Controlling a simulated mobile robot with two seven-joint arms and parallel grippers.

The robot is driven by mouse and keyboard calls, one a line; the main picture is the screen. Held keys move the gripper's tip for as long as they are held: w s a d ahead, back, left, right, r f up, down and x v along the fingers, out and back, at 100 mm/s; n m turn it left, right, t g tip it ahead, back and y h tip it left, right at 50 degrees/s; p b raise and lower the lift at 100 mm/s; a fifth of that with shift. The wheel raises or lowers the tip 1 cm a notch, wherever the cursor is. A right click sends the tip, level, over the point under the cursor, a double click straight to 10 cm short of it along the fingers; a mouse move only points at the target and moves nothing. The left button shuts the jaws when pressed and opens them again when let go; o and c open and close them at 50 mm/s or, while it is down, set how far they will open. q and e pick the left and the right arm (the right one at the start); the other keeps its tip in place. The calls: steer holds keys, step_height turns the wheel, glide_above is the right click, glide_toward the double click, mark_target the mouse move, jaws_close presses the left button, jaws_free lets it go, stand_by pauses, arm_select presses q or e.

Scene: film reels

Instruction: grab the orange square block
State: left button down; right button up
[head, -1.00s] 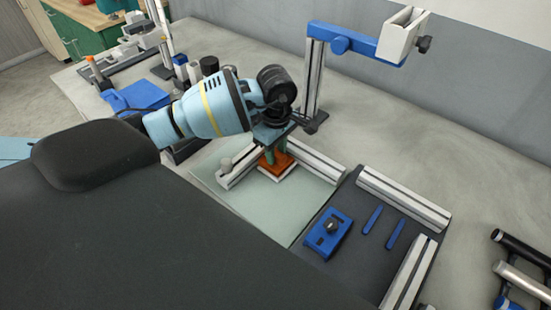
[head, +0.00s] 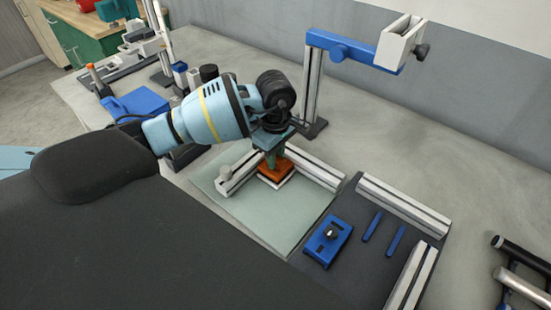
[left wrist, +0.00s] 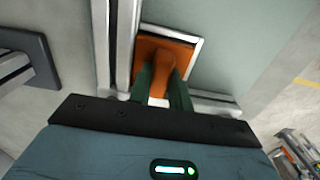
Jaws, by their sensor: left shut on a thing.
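The orange square block (head: 274,170) sits on a white square piece (head: 272,182) in the corner of two light metal rails on the pale green mat (head: 237,211). My left gripper (head: 273,161) reaches down from above and is shut on the block's raised middle part. In the left wrist view the orange block (left wrist: 181,50) shows between the green fingers of my left gripper (left wrist: 163,78), with the white edge beneath it. The fingers hide part of the block. My right gripper is in no view.
Light metal rails (head: 318,170) border the mat's corner. A blue-armed stand (head: 345,50) rises behind. To the right, a dark mat (head: 345,265) holds a blue plate with a knob (head: 327,240) and two blue strips.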

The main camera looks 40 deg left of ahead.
arm_select(q)
step_height(320, 180, up, 17)
steer(key=shift+r, duration=0.2)
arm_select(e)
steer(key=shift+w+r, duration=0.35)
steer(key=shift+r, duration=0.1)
